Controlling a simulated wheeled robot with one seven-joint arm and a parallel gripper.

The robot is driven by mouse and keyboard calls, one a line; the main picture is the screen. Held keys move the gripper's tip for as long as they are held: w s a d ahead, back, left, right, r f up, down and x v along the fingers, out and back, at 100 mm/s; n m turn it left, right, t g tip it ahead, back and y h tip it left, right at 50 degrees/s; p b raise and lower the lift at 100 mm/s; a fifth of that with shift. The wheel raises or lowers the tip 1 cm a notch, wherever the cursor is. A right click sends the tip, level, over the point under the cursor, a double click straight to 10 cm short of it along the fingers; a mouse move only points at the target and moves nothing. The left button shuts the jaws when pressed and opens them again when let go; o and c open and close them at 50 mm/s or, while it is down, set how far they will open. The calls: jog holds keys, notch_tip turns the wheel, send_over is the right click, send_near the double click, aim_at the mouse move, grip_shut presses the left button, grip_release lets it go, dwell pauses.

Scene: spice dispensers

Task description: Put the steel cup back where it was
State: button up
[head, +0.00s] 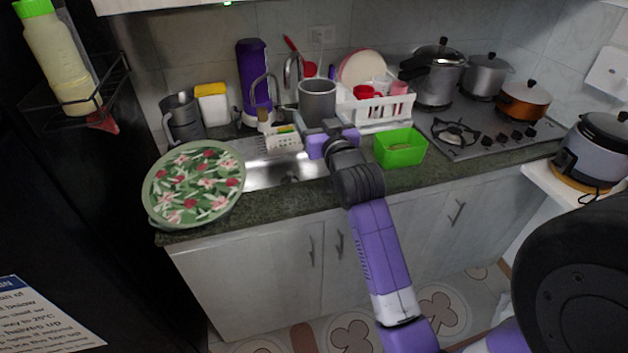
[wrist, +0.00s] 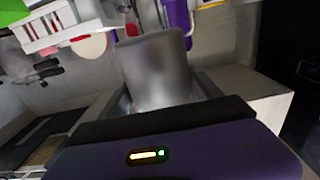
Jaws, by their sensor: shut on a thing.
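The steel cup (head: 317,100) is a grey metal cylinder, held up above the sink near the tap in the head view. In the wrist view the steel cup (wrist: 155,70) fills the middle and looks slightly tilted, because that view is rotated. My gripper (head: 325,130) is shut on the cup, at its lower part. The fingertips are mostly hidden behind my wrist in the head view and below the cup in the wrist view.
The sink (head: 280,172) lies below. A green bin (head: 400,147) stands right of it, and a white dish rack (head: 375,110) behind. A floral tray (head: 195,183) covers the left counter. A grey jug (head: 181,117) and purple dispenser (head: 254,75) stand behind. A stove (head: 480,130) is at right.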

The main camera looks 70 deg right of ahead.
notch_tip(320, 180, down, 18)
jog(key=shift+r, duration=0.25)
dwell(0.3)
jog(key=shift+f, duration=0.2)
jog(key=o, duration=2)
jog(key=shift+r, duration=0.1)
